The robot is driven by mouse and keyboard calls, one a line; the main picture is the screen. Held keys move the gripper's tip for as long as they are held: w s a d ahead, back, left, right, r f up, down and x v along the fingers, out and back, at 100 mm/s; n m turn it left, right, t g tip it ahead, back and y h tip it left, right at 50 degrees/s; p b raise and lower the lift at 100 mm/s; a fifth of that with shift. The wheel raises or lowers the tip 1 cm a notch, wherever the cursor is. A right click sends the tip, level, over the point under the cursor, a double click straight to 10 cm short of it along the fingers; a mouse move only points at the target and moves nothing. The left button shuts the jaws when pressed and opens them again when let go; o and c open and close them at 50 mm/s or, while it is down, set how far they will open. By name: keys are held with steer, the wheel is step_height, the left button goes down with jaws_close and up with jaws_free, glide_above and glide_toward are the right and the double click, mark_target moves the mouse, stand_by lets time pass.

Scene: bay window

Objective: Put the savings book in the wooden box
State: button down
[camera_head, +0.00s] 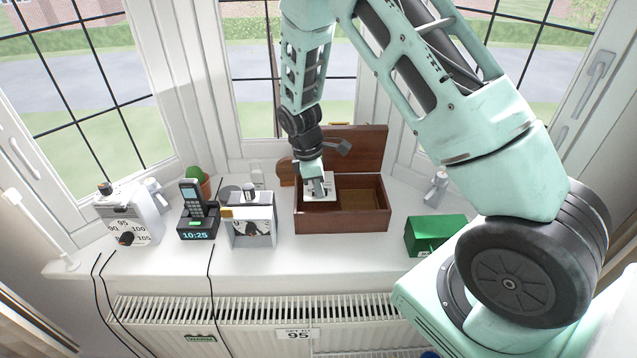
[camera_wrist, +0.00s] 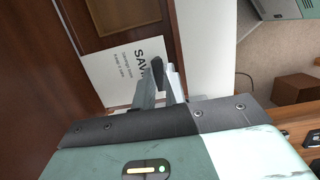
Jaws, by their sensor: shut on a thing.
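The wooden box (camera_head: 343,219) is red-brown and stands on the sill in the head view with its lid (camera_head: 360,148) raised at the back. The savings book is a white booklet (camera_head: 309,190) lettered "SAV…" in the wrist view (camera_wrist: 110,76). My gripper (camera_head: 322,187) is shut on one edge of the book and points down over the left part of the box. The book appears to be at or inside the box opening; its exact height is unclear. The gripper fingers (camera_wrist: 162,78) cover part of the lettering.
A green box (camera_head: 434,234) stands right of the wooden box. On the left are a white-cased dial device (camera_head: 251,228), a phone on a clock dock (camera_head: 194,215), a cactus pot (camera_head: 203,183) and a white scale-like device (camera_head: 128,222). A radiator (camera_head: 250,315) is below the sill.

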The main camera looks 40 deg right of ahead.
steer(key=b, duration=0.5)
glide_above(319, 209)
steer(key=s+a, duration=0.3)
steer(key=s, duration=0.1)
steer(key=x, duration=0.2)
steer(key=a+x, duration=0.1)
steer(key=x, duration=0.2)
steer(key=a+x, duration=0.1)
steer(key=x, duration=0.2)
steer(key=shift+w+d+f, duration=0.1)
steer(key=shift+w+f, duration=0.2)
steer(key=shift+f, duration=0.1)
steer(key=c, duration=1.4)
jaws_free()
steer(key=shift+o, duration=0.2)
steer(key=shift+s+f, duration=0.1)
steer(key=shift+s, duration=0.05)
